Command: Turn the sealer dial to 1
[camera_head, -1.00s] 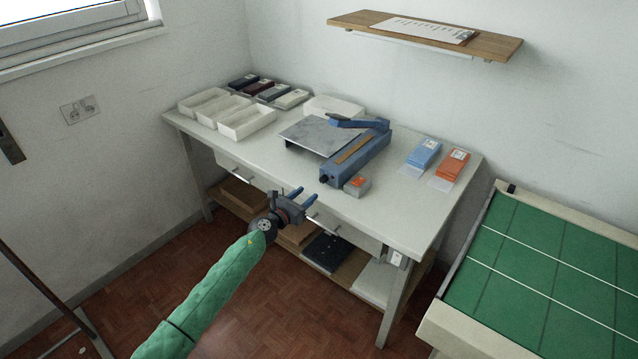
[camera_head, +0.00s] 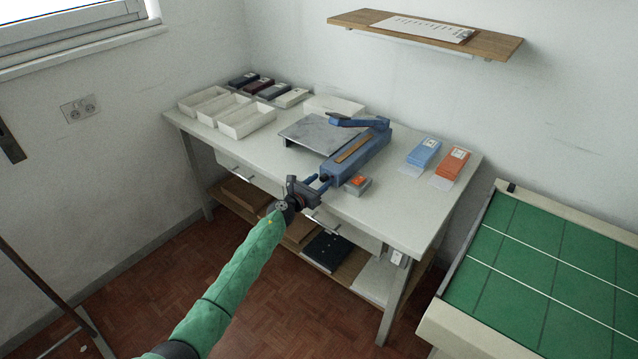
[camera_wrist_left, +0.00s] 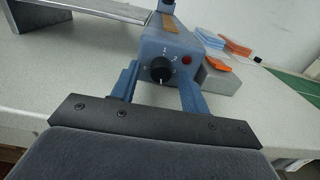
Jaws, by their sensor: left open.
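The blue sealer (camera_head: 352,160) stands on the white workbench, its front end facing my left gripper (camera_head: 319,181). In the left wrist view the sealer's front face (camera_wrist_left: 180,52) carries a round black dial (camera_wrist_left: 161,70) with numbers around it and a red button or lamp (camera_wrist_left: 187,60) to its right. A white mark shows low on the dial. The left gripper is open in the wrist view (camera_wrist_left: 158,88), with one blue finger on each side of the dial. I cannot tell whether the fingers touch it. My right gripper is not in view.
A small grey box with an orange top (camera_head: 357,185) stands close to the right of the sealer's front. Blue (camera_head: 424,152) and orange (camera_head: 453,163) packs lie farther right. White trays (camera_head: 247,121) stand at the left. The bench front is clear.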

